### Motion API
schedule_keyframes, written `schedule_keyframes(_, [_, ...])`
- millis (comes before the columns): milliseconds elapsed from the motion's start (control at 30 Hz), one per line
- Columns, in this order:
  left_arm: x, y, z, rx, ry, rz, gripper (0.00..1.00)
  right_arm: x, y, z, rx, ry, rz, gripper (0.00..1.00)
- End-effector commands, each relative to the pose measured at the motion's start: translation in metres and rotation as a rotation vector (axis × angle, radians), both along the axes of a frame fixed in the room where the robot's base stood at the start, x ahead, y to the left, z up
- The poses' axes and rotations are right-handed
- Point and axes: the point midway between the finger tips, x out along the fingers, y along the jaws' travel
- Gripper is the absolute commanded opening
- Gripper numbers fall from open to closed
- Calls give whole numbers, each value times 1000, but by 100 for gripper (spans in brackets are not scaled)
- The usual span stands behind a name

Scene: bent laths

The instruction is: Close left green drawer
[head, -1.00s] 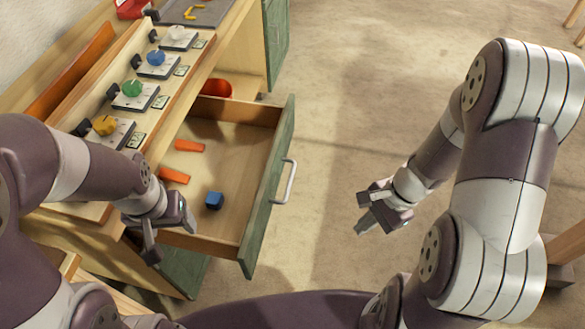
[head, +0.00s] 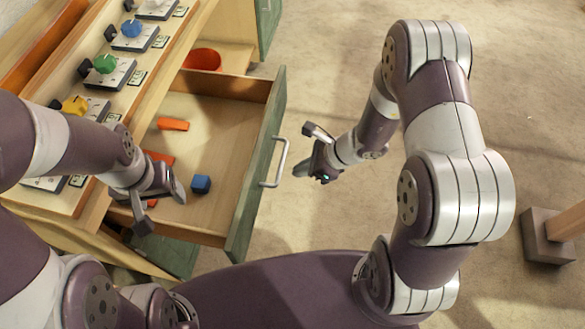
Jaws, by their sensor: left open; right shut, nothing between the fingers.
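The green-fronted drawer (head: 255,185) stands pulled out of the wooden workbench. Its front carries a pale bar handle (head: 280,163). Inside lie a blue cube (head: 201,184), an orange block (head: 172,124) and another orange block (head: 158,158) partly hidden by my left gripper. My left gripper (head: 165,205) is open over the near left part of the drawer, with nothing in it. My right gripper (head: 306,150) is shut and empty, to the right of the handle and apart from it, outside the drawer front.
The bench top holds a row of panels with yellow, green and blue knobs (head: 132,28). Bare floor (head: 340,75) is free to the right. A post foot (head: 550,238) stands at far right.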

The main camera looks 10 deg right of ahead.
Motion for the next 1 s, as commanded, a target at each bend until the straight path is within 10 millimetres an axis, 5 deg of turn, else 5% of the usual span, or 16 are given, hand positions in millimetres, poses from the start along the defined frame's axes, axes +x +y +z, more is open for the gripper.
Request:
schedule_keyframes(200, [0,0,1,0,-1,0,71,8,21,-4,-1,1,1,0])
schedule_keyframes(767, [0,0,-1,0,-1,0,71,12,30,-5,0,0,1,0])
schedule_keyframes(1000, [0,0,-10,0,0,0,71,25,65,-7,-1,-1,7,0])
